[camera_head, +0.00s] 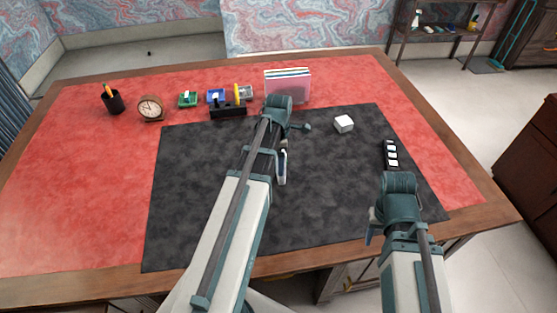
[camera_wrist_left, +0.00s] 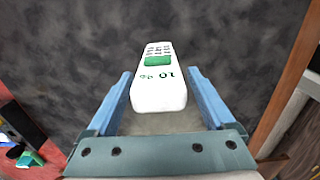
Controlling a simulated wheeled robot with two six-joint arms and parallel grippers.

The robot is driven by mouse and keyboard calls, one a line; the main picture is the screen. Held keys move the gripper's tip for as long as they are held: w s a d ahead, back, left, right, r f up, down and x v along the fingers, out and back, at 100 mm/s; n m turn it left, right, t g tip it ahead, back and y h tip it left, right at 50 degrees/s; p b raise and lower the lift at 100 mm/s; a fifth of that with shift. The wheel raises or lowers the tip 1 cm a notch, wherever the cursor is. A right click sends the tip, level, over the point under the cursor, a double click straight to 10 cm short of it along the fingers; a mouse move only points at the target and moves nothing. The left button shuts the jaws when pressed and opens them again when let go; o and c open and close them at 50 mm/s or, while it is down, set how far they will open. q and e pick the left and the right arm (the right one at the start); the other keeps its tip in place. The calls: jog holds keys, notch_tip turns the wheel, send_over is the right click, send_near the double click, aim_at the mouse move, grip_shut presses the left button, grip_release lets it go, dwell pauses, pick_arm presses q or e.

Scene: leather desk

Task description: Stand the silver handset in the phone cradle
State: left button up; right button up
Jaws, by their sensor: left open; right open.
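The handset (camera_wrist_left: 159,88) is a pale, slim phone with a keypad and green display, shown close up in the left wrist view. My left gripper (camera_wrist_left: 160,73) is open, with a blue finger on each side of the handset. I cannot tell whether the fingers touch it. In the head view my left arm hides most of that spot. My right gripper (camera_head: 371,229) is open and empty at the right front of the dark mat. A small white block (camera_head: 343,124) stands at the mat's back right; I cannot tell whether it is the phone cradle.
A black strip with white squares (camera_head: 390,154) lies at the mat's right edge. A pen cup (camera_head: 112,102), clock (camera_head: 151,108), small colored boxes, a black organizer (camera_head: 228,111) and a file holder (camera_head: 288,87) line the back. The left part of the dark mat (camera_head: 190,190) is clear.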

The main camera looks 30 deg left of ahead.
pick_arm(q)
notch_tip(320, 180, up, 12)
jog(key=p, duration=1.2)
jog(key=shift+r, duration=0.2)
jog(key=shift+f, duration=0.1)
